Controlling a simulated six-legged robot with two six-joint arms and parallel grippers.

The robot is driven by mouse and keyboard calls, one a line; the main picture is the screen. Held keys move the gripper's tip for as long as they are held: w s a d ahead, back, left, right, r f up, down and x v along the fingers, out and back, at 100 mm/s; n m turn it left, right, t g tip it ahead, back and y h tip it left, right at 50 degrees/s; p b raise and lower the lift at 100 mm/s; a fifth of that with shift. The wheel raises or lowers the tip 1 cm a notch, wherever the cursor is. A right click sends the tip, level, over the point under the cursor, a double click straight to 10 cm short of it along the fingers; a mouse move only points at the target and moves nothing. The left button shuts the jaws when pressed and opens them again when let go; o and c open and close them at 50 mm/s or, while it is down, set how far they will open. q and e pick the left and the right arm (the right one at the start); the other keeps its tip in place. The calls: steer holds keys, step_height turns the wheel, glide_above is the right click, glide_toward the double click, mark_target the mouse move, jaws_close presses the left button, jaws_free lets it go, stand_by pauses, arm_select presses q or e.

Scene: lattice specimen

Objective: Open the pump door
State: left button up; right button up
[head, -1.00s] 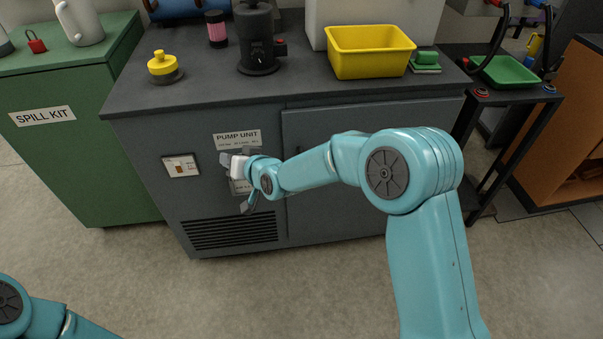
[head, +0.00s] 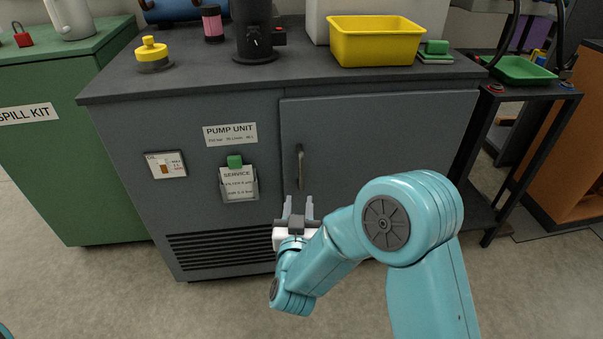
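The pump door (head: 380,140) is a flat dark grey panel on the right part of the pump unit cabinet (head: 130,135). It looks closed. Its upright bar handle (head: 300,167) is near the door's left edge. My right gripper (head: 298,202) is just below the handle in the picture, fingers pointing up toward it. The two fingers are apart with nothing seen between them. I cannot tell how far in front of the door they are. My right arm hides the door's lower part. My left gripper is out of view.
A service card with a green clip (head: 237,180) hangs left of the handle. A yellow bin (head: 375,42), a black pump (head: 254,35) and a yellow-capped item (head: 153,55) stand on top. A black cart (head: 510,90) stands at right. Floor in front is clear.

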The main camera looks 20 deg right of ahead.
mark_target(301, 170)
steer(key=b+x, duration=0.2)
steer(key=x, duration=1.1)
steer(key=shift+w+d, duration=0.1)
steer(key=shift+w, duration=0.2)
jaws_close()
